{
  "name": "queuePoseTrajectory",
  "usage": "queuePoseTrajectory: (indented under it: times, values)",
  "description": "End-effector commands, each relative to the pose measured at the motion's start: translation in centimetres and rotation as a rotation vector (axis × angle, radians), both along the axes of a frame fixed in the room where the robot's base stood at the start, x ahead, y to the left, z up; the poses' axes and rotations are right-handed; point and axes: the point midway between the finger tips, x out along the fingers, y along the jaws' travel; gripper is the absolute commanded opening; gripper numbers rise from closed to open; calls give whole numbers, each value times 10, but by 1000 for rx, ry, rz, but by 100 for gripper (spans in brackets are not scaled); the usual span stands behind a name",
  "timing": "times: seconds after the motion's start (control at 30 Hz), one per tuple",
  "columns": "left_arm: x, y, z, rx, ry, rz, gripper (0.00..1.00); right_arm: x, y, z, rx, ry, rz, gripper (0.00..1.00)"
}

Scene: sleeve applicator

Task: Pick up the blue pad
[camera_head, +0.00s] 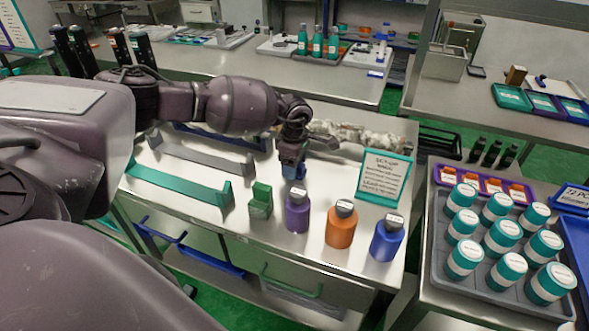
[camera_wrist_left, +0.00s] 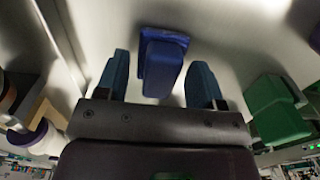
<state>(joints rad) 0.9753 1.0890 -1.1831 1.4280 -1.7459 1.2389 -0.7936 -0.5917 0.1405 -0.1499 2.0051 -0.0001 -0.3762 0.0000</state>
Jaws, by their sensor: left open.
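The blue pad (camera_wrist_left: 163,65) is a small block with a wider base, standing on the metal bench in the left wrist view. It appears between the two blue fingers of my left gripper (camera_wrist_left: 158,80), with a gap visible on each side. In the head view my left gripper (camera_head: 292,152) reaches down from the left, directly over the blue pad (camera_head: 293,172) and partly hiding it. The left gripper is open and empty. Whether the fingertips reach down past the pad's top is hard to tell. My right gripper is not in view.
A green pad (camera_head: 260,201) stands near the blue one, also in the wrist view (camera_wrist_left: 273,105). Purple (camera_head: 297,212), orange (camera_head: 340,228) and blue (camera_head: 386,240) bottles line the bench front. A framed sign (camera_head: 384,178) stands right. Long green (camera_head: 175,186) and grey (camera_head: 203,158) brackets lie left.

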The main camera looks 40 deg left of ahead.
Motion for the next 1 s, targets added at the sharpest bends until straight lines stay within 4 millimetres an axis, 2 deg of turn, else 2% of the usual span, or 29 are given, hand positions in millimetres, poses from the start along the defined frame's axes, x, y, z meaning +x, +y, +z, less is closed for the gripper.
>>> queuePoseTrajectory:
  times: [0.1, 0.13, 0.47, 0.77, 0.87, 1.0]
  values:
    - [0, 0, 1, 0, -1, 0, 62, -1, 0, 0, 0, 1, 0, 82]
    - [0, 0, 1, 0, -1, 0, 59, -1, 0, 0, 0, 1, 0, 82]
    - [0, 0, 1, 0, -1, 0, 8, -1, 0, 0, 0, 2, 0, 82]
    - [1, 0, 5, -1, -2, 0, 8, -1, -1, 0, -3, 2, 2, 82]
    - [1, 0, 15, -1, -4, 1, 8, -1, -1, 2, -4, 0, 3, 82]
    - [1, 0, 40, 0, -7, 0, 8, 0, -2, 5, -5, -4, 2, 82]
